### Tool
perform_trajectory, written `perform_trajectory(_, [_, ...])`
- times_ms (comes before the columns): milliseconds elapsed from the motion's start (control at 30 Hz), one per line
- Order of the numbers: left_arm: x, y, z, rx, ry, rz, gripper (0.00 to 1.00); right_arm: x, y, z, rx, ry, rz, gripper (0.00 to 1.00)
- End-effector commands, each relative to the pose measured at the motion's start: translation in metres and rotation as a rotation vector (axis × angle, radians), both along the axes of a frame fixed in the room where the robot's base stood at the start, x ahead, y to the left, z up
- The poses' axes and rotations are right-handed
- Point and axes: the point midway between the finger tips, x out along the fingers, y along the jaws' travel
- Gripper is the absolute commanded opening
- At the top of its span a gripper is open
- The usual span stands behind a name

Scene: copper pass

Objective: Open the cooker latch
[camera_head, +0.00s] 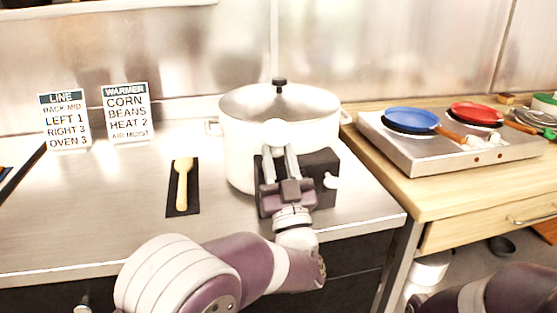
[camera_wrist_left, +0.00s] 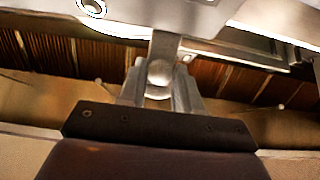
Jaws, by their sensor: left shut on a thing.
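The cooker (camera_head: 235,150) is a large white pot with a lid and a black lid knob (camera_head: 279,84), standing on the steel counter. In the left wrist view, the fingers (camera_wrist_left: 158,90) close around a grey upright part with a round end (camera_wrist_left: 159,72). The gripper covers part of the cooker's front. My right gripper is out of view; only part of that arm shows.
A dark box with a white knob (camera_head: 331,181) sits at the cooker's front. A yellow spoon (camera_head: 182,184) lies on a dark mat to the left. Two signs (camera_head: 65,119) stand behind. A hob (camera_head: 410,153) with blue (camera_head: 411,118) and red pans (camera_head: 476,111) is at right.

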Motion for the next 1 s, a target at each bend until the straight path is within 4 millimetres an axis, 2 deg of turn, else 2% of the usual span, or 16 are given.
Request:
perform_trajectory(67, [0.000,0.000,0.000,0.001,0.000,0.001,0.00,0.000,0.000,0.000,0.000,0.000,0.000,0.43])
perform_trajectory(100, [0.000,0.000,0.000,0.000,0.001,0.001,0.43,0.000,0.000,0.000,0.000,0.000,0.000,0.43])
perform_trajectory(133, [0.000,0.000,0.000,0.000,0.001,0.001,0.53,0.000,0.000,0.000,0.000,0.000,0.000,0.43])
perform_trajectory(533, [0.000,0.000,0.000,0.000,0.000,0.000,0.54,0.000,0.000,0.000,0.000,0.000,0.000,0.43])
perform_trajectory(633, [-0.006,-0.003,-0.005,0.000,0.001,-0.002,0.54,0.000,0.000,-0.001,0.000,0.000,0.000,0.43])
perform_trajectory(1000, [-0.078,-0.026,-0.060,0.002,0.003,-0.003,0.54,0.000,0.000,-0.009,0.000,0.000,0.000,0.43])
